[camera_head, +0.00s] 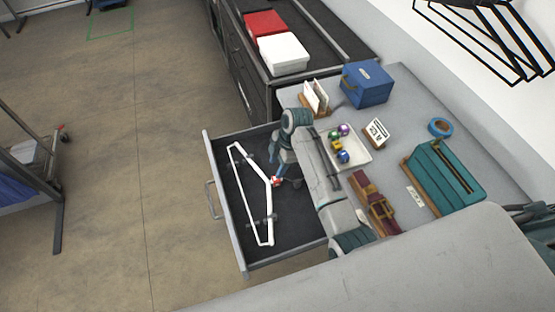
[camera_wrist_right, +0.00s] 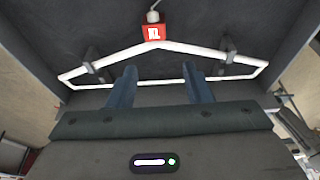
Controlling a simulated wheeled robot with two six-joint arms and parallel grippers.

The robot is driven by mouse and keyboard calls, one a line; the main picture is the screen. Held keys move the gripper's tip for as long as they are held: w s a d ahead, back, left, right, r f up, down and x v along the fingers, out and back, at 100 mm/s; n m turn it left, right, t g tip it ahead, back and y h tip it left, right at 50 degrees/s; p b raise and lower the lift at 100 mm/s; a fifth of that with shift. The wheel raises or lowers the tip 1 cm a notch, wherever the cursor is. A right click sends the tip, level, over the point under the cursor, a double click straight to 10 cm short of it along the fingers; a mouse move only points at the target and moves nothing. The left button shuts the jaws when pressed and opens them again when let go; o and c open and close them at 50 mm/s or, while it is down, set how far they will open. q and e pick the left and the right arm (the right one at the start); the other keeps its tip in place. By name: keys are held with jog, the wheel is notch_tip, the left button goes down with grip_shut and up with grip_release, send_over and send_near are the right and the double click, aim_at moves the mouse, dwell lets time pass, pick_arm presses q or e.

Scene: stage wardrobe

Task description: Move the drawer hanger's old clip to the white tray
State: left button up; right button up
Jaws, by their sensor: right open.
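A white hanger (camera_head: 258,164) lies in the open dark drawer. Its old clip, a small red block with a white mark (camera_wrist_right: 153,32), sits at the hanger's peak by the hook; it also shows in the head view (camera_head: 276,181). My right gripper (camera_wrist_right: 158,70) is open over the drawer, its fingers apart and empty, with the clip a little beyond the fingertips. In the head view the same gripper (camera_head: 274,166) is beside the clip, partly hidden by my arm. The white tray (camera_head: 366,163) on the counter holds several coloured clips. My left gripper is out of view.
Dark grey clips (camera_wrist_right: 96,62) sit on the hanger. The drawer's front wall (camera_head: 224,203) stands at left. On the counter are a blue box (camera_head: 367,84), a teal box (camera_head: 452,180), a small sign (camera_head: 377,132) and a wooden rack (camera_head: 370,202). My right arm passes close to the tray.

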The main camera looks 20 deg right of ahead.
aim_at(274, 179)
notch_tip(274, 179, down, 2)
jog(key=shift+w+f+b, duration=0.1)
jog(key=shift+b, duration=0.65)
jog(key=f+b, duration=0.3)
jog(key=shift+w+d+f, duration=0.1)
jog(key=shift+w+f, duration=0.05)
jog(key=shift+w, duration=0.1)
jog(key=shift+s+f, duration=0.1)
jog(key=shift+f, duration=0.15)
notch_tip(274, 179, down, 3)
jog(key=shift+r+b, duration=0.2)
jog(key=shift+b, duration=0.35)
jog(key=shift+c, duration=0.3)
jog(key=shift+f, duration=0.1)
jog(key=c, duration=0.7)
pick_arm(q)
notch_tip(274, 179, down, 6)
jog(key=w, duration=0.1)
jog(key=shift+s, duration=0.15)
pick_arm(e)
jog(key=shift+o, duration=0.6)
jog(key=c, duration=0.3)
